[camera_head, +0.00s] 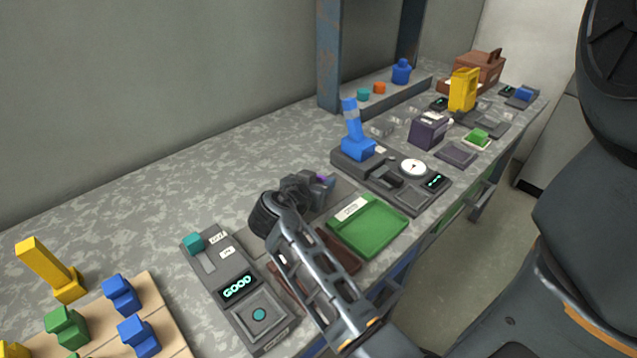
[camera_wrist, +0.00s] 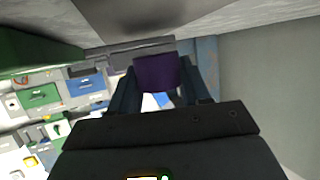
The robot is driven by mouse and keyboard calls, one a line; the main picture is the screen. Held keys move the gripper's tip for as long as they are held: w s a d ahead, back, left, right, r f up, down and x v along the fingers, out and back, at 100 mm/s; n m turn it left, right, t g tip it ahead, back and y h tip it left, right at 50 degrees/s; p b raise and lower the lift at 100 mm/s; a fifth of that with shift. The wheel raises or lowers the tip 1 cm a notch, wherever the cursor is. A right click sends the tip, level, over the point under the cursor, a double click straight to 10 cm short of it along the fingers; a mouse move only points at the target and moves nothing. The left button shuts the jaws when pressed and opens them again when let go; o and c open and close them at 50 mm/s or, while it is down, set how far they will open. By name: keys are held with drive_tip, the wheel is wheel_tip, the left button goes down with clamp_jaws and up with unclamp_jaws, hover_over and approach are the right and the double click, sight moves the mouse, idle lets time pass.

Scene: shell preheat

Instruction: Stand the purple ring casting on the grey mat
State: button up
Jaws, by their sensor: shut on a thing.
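The purple ring casting (camera_wrist: 158,72) is between the two fingers of my gripper (camera_wrist: 158,88) in the wrist view. In the head view only a small purple part of the casting (camera_head: 321,178) shows past my gripper (camera_head: 318,186). My gripper is shut on it. A flat grey mat (camera_head: 345,193) lies on the bench by my gripper, partly hidden by it and my arm. I cannot tell whether the casting touches the mat or is held above it. Its ring shape and its tilt are hard to make out.
A green tray (camera_head: 369,226) stands just right of my gripper. A grey device reading GOOD (camera_head: 238,288) is to the left, and a gauge unit (camera_head: 413,168) with a blue lever (camera_head: 355,140) is beyond. The bench behind my gripper is clear to the wall.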

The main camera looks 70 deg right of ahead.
drive_tip(key=shift+s+f, duration=0.1)
drive_tip(key=shift+f, duration=0.45)
drive_tip(key=o, duration=1.2)
drive_tip(key=shift+s+f, duration=0.1)
drive_tip(key=shift+r+p, duration=0.7)
drive_tip(key=b+v, duration=0.1)
drive_tip(key=v, duration=1.1)
drive_tip(key=shift+r+b, duration=0.2)
drive_tip(key=shift+b, duration=0.15)
